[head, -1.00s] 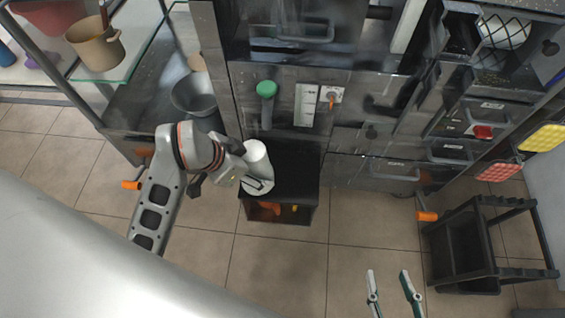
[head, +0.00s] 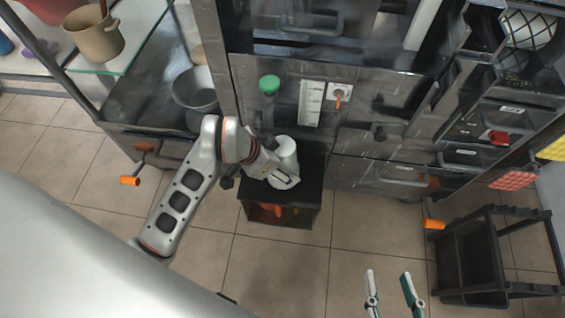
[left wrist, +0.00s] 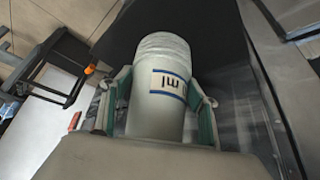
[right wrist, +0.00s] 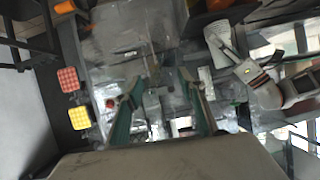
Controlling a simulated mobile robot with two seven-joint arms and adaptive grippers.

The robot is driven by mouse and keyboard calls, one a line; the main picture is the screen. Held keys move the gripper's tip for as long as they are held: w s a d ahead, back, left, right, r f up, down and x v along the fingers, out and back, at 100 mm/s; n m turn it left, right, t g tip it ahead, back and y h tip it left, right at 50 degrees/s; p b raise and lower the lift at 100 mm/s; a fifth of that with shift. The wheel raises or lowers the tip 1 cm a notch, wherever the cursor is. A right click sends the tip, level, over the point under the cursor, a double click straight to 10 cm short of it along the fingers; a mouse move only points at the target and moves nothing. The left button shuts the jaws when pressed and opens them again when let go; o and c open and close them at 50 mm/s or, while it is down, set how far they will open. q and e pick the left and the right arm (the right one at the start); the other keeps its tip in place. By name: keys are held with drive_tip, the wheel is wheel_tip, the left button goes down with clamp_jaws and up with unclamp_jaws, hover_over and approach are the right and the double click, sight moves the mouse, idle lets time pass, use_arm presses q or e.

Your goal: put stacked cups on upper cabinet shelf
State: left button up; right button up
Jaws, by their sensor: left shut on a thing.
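A white stack of cups (head: 284,152) with dark blue lettering and lines stands roughly upright in my left gripper (head: 284,177). In the left wrist view, the green-edged fingers of my left gripper (left wrist: 160,105) press both sides of the stack (left wrist: 162,72). The stack is over the top of a black box (head: 312,190); whether it touches the top I cannot tell. The stack also shows in the right wrist view (right wrist: 220,42). My right gripper (head: 391,277) is open and empty above the floor, well right of the cups. I cannot identify the upper cabinet shelf.
The dark metal machine (head: 375,170) stands behind the box, with a green knob (head: 269,84). At left, a steel counter holds a grey bowl (head: 195,90); a glass shelf bears a tan pot (head: 95,38). A black stand (head: 490,255) is at right. Tiled floor is free in front.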

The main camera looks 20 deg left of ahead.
use_arm(q)
drive_tip(key=shift+f, duration=0.2)
drive_tip(key=o, duration=1)
drive_tip(key=shift+c, duration=0.2)
drive_tip(key=shift+o, duration=0.8)
drive_tip(key=shift+r, duration=0.15)
